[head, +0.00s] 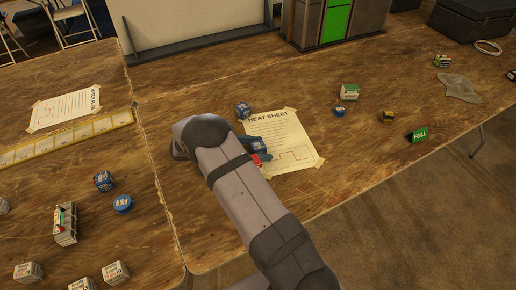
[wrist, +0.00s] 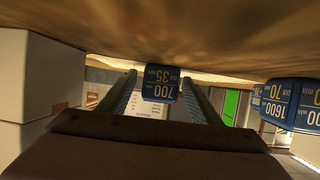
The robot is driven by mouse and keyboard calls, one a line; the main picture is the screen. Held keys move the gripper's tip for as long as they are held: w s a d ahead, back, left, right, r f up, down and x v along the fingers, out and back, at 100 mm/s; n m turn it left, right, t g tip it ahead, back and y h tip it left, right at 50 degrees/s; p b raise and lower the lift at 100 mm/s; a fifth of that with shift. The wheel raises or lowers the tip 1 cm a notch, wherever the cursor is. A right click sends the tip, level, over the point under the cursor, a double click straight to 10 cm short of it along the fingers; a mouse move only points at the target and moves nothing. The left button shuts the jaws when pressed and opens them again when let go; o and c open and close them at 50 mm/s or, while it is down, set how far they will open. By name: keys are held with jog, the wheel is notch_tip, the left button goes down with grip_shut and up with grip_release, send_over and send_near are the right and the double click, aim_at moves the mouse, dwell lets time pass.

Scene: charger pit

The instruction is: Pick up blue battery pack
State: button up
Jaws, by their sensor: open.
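A blue battery pack (wrist: 160,84) marked 700 and 35 shows between my gripper's two fingers in the wrist view, close to the fingertips. My gripper (wrist: 161,88) is open, with a finger on either side of the pack; I cannot tell if either touches it. In the head view a blue pack (head: 259,146) sits at my gripper (head: 254,147), over the heat sheet, partly hidden by the arm. A second blue pack (head: 243,110) stands just beyond, by the sheet's corner. A larger-looking blue pack (wrist: 291,104) marked 1600 and 70 is at the right in the wrist view.
The heat sheet (head: 290,145) lies taped to the table. A green-white box (head: 349,92) and a small blue item (head: 339,111) stand at right.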

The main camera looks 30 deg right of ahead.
aim_at(258, 145)
jog(key=c, duration=1.3)
notch_tip(258, 145, up, 10)
jog(key=shift+r, duration=0.1)
